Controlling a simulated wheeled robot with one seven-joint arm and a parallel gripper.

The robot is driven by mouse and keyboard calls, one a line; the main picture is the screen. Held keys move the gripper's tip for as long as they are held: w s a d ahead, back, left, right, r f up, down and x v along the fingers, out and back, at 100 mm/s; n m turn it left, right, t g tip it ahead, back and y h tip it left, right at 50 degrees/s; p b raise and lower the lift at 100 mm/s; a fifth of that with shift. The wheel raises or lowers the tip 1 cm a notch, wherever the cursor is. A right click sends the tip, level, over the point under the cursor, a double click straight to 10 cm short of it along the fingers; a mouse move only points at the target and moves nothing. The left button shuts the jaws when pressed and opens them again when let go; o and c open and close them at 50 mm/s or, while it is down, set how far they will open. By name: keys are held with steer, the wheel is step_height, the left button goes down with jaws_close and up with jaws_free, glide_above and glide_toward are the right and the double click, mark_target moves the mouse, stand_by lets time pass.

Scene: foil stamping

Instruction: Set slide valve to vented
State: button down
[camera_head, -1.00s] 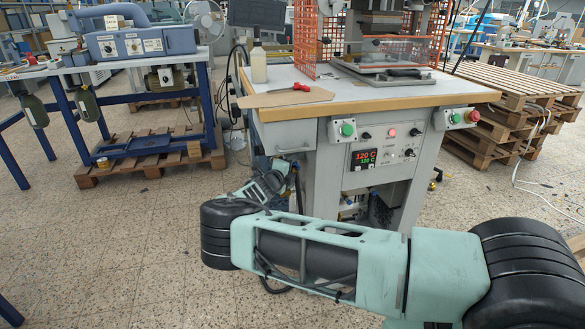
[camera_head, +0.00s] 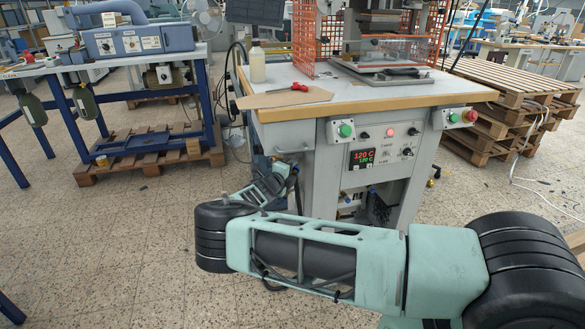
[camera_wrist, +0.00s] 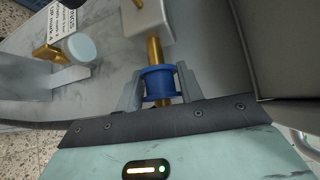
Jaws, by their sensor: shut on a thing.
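In the wrist view a blue ribbed collar (camera_wrist: 159,84), which looks like the slide valve's sleeve, sits around a brass tube. The brass tube (camera_wrist: 154,48) runs up from it into a pale grey block (camera_wrist: 147,18). My gripper (camera_wrist: 158,88) is shut on the blue collar, one grey finger on each side. In the head view my gripper is at the left side of the grey stamping machine's base (camera_head: 292,165), where my arm and small parts hide most of it. The valve cannot be made out clearly there.
In the wrist view a pale blue round knob (camera_wrist: 79,47), a brass fitting (camera_wrist: 46,53) and a printed label (camera_wrist: 62,22) lie to the left. In the head view the machine's table (camera_head: 370,99) overhangs the work spot. Floor to the left is open.

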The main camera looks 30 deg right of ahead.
steer(key=c, duration=1.1)
jaws_free()
steer(key=shift+s, duration=0.2)
steer(key=shift+a, duration=0.2)
steer(key=v, duration=1.7)
steer(key=shift+s, duration=0.1)
